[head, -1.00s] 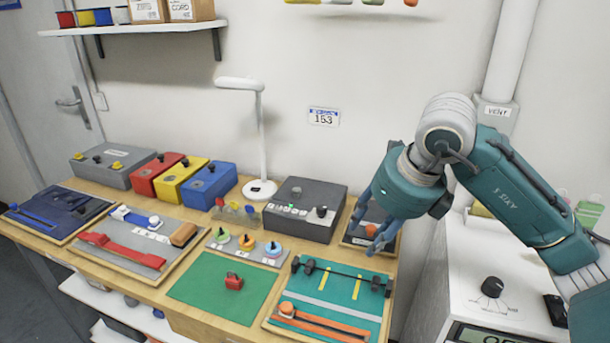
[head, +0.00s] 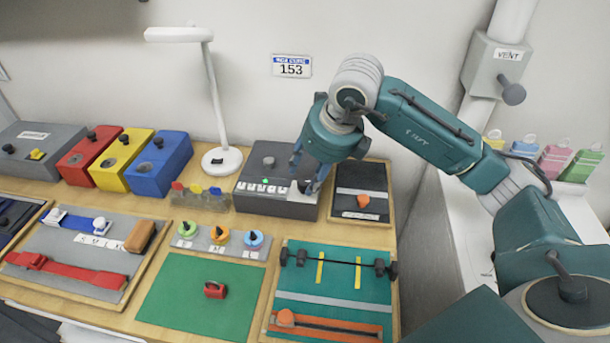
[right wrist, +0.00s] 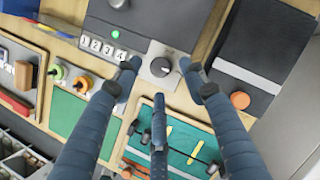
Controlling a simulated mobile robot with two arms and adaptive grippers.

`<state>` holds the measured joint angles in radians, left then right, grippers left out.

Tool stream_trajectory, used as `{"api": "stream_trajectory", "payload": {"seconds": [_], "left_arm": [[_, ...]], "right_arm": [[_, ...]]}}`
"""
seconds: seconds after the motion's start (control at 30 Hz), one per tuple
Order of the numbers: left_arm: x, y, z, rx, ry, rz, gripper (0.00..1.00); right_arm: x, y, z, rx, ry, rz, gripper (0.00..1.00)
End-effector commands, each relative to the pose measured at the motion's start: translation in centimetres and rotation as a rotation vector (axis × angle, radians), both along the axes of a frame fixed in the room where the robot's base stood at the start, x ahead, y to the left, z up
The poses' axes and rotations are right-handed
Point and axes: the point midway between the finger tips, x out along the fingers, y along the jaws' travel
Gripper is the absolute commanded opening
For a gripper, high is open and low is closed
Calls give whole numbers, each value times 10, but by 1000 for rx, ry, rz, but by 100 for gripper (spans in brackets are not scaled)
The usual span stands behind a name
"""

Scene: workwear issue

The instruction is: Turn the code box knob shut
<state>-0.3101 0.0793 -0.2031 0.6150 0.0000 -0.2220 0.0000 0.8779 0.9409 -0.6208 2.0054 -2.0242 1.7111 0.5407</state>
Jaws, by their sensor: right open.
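The code box (head: 264,206) is a dark grey box at the back of the bench, with number tiles and a lit green light on its top. Its dark knob (right wrist: 160,67) sits on a light grey plate at the box's right front corner, in the middle of the right wrist view. My right gripper (head: 306,182) is over that corner and partly hides the knob in the head view. In the right wrist view its fingers (right wrist: 160,78) are spread around the knob, with nothing gripped. Contact cannot be told. My left gripper is not in view.
A dark panel with an orange knob (head: 363,200) lies just right of the code box. A white lamp (head: 221,158) and blue box (head: 160,165) stand to its left. Three small coloured dials (head: 220,235) and a teal strap board (head: 335,305) lie in front.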

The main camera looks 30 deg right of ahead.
Motion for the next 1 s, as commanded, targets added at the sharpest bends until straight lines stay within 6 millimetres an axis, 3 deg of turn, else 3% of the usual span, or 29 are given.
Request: {"api": "stream_trajectory", "payload": {"seconds": [0.23,0.57,0.8,1.0], "left_arm": [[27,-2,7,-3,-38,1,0],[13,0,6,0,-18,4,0],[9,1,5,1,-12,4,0],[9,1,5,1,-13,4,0]], "right_arm": [[10,3,-26,0,1,1,42],[12,3,-30,0,-1,1,42],[12,2,-29,0,-2,0,0],[13,2,-28,0,-6,6,0]]}}
